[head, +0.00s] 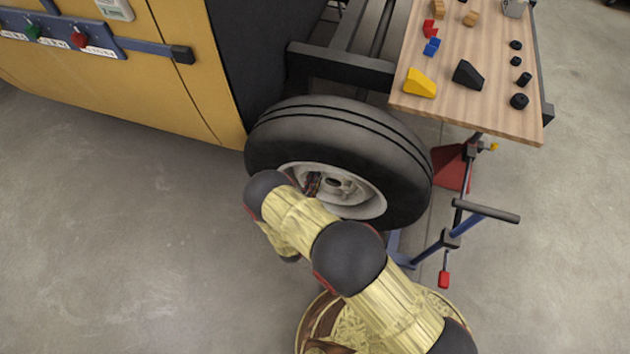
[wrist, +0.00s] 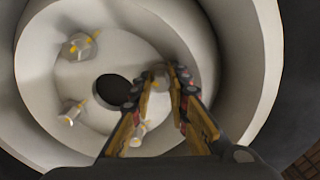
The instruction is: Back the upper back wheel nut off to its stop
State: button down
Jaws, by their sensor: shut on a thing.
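The wheel (head: 340,130) stands upright beside the yellow vehicle body, its pale rim facing my arm. In the wrist view the rim's hub face (wrist: 115,50) shows a dark centre hole with studs and nuts around it. My gripper (wrist: 162,80) is shut on a wheel nut (wrist: 160,74) right of the hole; the fingers hide part of it. Another nut with yellow marks (wrist: 78,46) sits at the upper left. A stud (wrist: 72,113) shows at the lower left and another (wrist: 138,135) below the gripper. In the head view my gripper (head: 313,184) is inside the rim, partly hidden.
A wooden bench top (head: 470,115) with blocks and black round parts stands at the back right. A stand with a blue-and-black handle (head: 487,211) and red end (head: 443,279) is right of the wheel. The floor (head: 120,230) at left is clear.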

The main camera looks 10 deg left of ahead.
jog(key=shift+a+n, duration=0.1)
jog(key=shift+n, duration=0.8)
jog(key=c, duration=1.7)
grip_release()
jog(key=shift+c, duration=0.2)
jog(key=shift+s, duration=0.1)
jog(key=s, duration=1.1)
jog(key=shift+s+a, duration=0.4)
